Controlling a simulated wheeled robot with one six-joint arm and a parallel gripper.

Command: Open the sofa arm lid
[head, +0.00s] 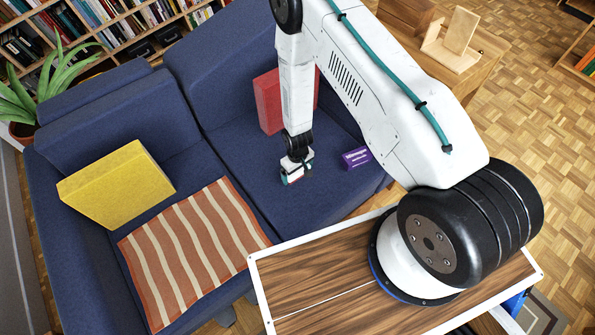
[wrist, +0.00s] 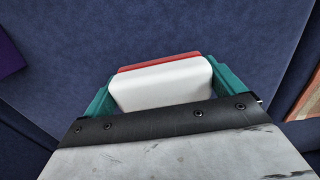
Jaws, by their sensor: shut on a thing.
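The blue sofa (head: 225,140) fills the left and middle of the head view. Its left arm (head: 50,245) runs down the left side, and I cannot make out a lid on it. The sofa's other end is largely hidden behind my arm. My gripper (head: 297,177) points down over the right seat. In the wrist view my gripper (wrist: 165,88) has its teal fingers on both sides of a white and red block (wrist: 160,85), shut on it. Blue fabric lies beyond the block. I cannot tell whether the block touches the seat.
On the sofa are a yellow cushion (head: 115,187), a striped blanket (head: 190,250), a red cushion (head: 269,100) and a small purple box (head: 356,157) close right of my gripper. A plant (head: 35,95) and bookshelves (head: 125,30) stand behind. A wooden table (head: 490,60) stands upper right.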

